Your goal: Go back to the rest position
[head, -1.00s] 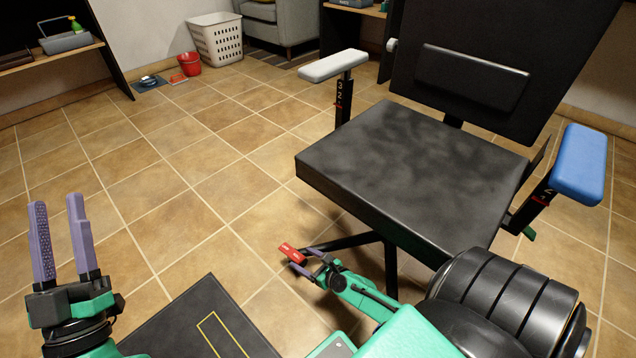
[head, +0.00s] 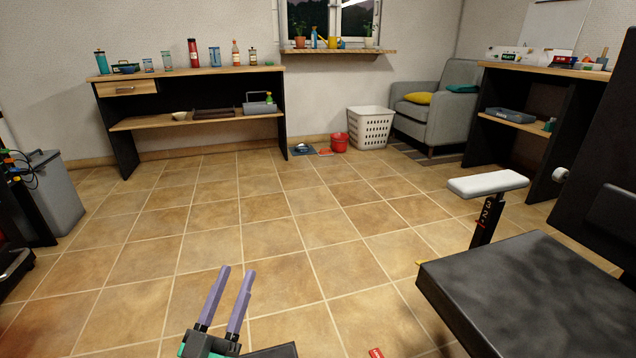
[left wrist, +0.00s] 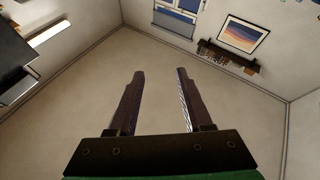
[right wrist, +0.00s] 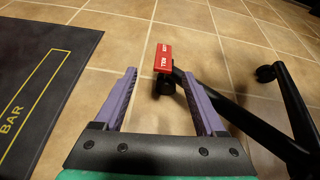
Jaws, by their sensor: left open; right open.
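My left gripper (head: 228,300) points up at the bottom of the head view, its two purple fingers apart with nothing between them. In the left wrist view its fingers (left wrist: 160,98) are spread and empty, facing the walls and upper room. My right gripper (right wrist: 161,100) is out of the head view. In the right wrist view its purple fingers are apart and empty, low over the tiled floor, close to the chair's base.
The black office chair (head: 530,293) with a white armrest (head: 487,184) stands close on the right. A dark mat (right wrist: 40,80) lies left of my right gripper. A shelf table (head: 190,80), red bucket (head: 339,142), basket (head: 370,128) and armchair (head: 440,105) stand far off. The middle floor is clear.

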